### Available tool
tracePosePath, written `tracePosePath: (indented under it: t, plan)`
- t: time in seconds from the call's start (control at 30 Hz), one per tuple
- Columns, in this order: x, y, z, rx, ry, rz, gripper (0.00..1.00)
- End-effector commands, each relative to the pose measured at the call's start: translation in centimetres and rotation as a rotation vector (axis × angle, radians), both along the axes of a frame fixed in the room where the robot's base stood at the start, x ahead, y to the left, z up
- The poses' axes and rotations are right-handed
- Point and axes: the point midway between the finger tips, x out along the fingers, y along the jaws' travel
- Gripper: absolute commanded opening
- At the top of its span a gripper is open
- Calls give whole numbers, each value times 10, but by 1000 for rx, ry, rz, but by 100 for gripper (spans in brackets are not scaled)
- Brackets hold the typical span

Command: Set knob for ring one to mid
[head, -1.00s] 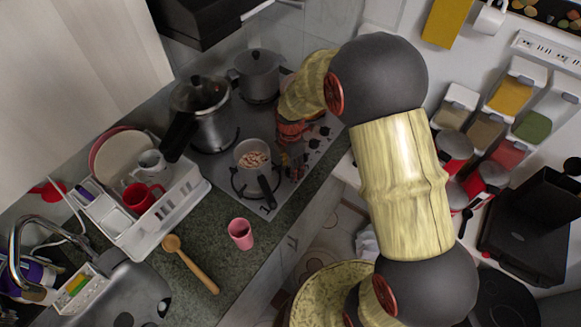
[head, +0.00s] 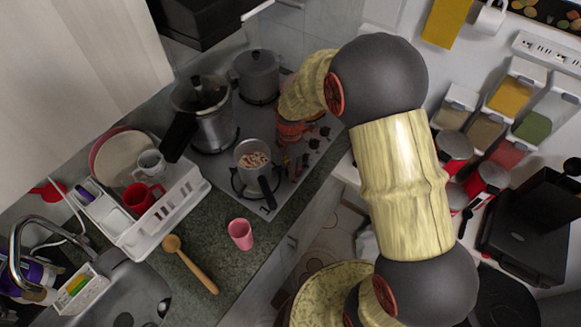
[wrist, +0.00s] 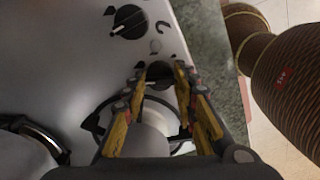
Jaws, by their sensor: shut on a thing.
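In the wrist view my gripper (wrist: 162,78) has its yellow-and-grey fingers on either side of a dark stove knob (wrist: 160,70), shut on it. The fingertips partly hide this knob, so its pointer direction is unclear. Another black knob (wrist: 130,22) with a pale pointer line stands free farther up the row. In the head view the hob (head: 222,168) carries a row of dark knobs (head: 313,144) along its right side. My arm and wrist cover part of the area near that row, and the fingertips cannot be made out there.
A small pan (head: 252,155) with food sits on the front burner, its handle towards the counter edge. A pressure cooker (head: 212,130) and a grey pot (head: 258,75) stand behind. A pink cup (head: 241,234) and a wooden spoon (head: 190,263) lie on the counter.

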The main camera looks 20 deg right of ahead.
Motion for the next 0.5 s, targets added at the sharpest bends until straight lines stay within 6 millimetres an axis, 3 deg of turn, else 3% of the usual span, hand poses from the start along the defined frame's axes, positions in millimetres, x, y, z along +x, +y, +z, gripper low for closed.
tracePosePath:
  t: [0.27,0.5]
  plan:
    - [0,0,0,0,0,-70,3]
    - [0,0,1,0,1,-241,3]
